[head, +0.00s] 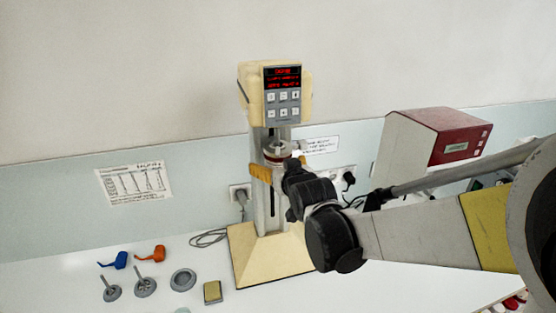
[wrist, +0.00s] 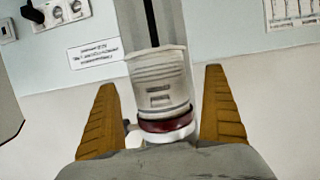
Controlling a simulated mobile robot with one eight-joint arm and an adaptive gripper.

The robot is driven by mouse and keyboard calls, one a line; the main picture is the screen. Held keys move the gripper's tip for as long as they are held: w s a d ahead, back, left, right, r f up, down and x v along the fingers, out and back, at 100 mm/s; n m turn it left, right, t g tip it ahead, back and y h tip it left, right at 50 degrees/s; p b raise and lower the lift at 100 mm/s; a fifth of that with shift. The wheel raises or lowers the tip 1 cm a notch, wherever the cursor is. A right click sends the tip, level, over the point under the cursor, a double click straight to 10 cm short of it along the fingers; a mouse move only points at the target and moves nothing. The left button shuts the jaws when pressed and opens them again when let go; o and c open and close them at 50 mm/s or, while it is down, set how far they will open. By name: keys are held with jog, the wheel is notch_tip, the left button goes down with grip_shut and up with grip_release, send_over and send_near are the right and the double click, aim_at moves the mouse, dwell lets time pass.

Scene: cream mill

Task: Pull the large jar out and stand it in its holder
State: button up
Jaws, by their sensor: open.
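A cream mill (head: 288,95) with a lit red display stands on a sloped base against the wall. Under its head a pale round part with a dark red band (head: 276,156) shows; it may be the large jar, but my arm hides most of what lies below. My gripper (head: 278,172) is at the column, one ochre finger visible on its left. In the wrist view my gripper (wrist: 160,77) is open, its fingers on either side of a ribbed whitish part with a dark red ring (wrist: 168,125), with gaps at both sides. I cannot tell which piece is the holder.
On the white bench lie a blue piece (head: 114,260), an orange piece (head: 150,254), two grey stemmed pieces (head: 145,287), a grey round dish (head: 183,279) and a small tan block (head: 212,293). A red and white box (head: 425,148) stands right. Cables hang behind.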

jog(key=shift+c, duration=0.3)
jog(key=c, duration=1.6)
jog(key=shift+c, duration=0.2)
jog(key=shift+f, duration=0.2)
jog(key=shift+f+b, duration=4.25)
jog(key=shift+f, duration=0.4)
jog(key=s+d, duration=0.2)
jog(key=s, duration=0.7)
jog(key=shift+s+d+p, duration=0.35)
jog(key=shift+d, duration=0.05)
